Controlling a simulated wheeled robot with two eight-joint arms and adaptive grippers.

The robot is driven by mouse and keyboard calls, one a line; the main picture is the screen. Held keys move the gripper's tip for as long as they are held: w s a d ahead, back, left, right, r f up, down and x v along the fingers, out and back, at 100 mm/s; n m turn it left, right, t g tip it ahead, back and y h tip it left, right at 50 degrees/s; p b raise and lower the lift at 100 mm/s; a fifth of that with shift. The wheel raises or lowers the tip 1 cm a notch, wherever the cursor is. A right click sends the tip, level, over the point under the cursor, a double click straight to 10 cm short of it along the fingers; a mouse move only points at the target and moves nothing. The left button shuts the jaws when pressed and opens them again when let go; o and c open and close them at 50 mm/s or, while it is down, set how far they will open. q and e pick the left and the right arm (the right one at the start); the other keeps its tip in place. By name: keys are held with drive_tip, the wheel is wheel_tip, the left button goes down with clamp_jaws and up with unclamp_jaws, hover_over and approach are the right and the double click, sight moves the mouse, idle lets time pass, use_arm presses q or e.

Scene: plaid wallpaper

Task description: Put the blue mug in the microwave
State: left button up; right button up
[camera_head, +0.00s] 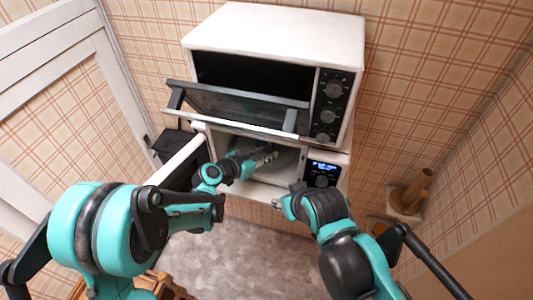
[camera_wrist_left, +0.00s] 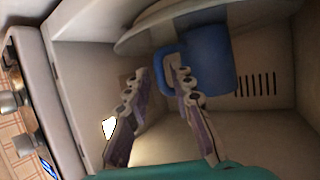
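The blue mug (camera_wrist_left: 208,62) is inside the microwave (camera_head: 262,187), against the round turntable plate (camera_wrist_left: 140,38), in the left wrist view. Its handle faces my left gripper. My left gripper (camera_wrist_left: 160,80) is inside the microwave with its two fingers spread, one on each side of the handle area. I see no firm grip on the handle. In the head view my left gripper (camera_head: 265,157) reaches through the microwave opening, and the mug is hard to make out there. My right gripper (camera_head: 285,206) is in front of the microwave, its fingers not clear.
The microwave door (camera_head: 178,158) stands open to the left. A white toaster oven (camera_head: 275,35) sits on top, its glass door (camera_head: 240,105) hanging open above my left arm. A wooden holder (camera_head: 408,195) stands at the right.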

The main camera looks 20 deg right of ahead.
use_arm(q)
drive_tip(key=shift+a, duration=0.1)
drive_tip(key=v, duration=1.2)
idle(0.4)
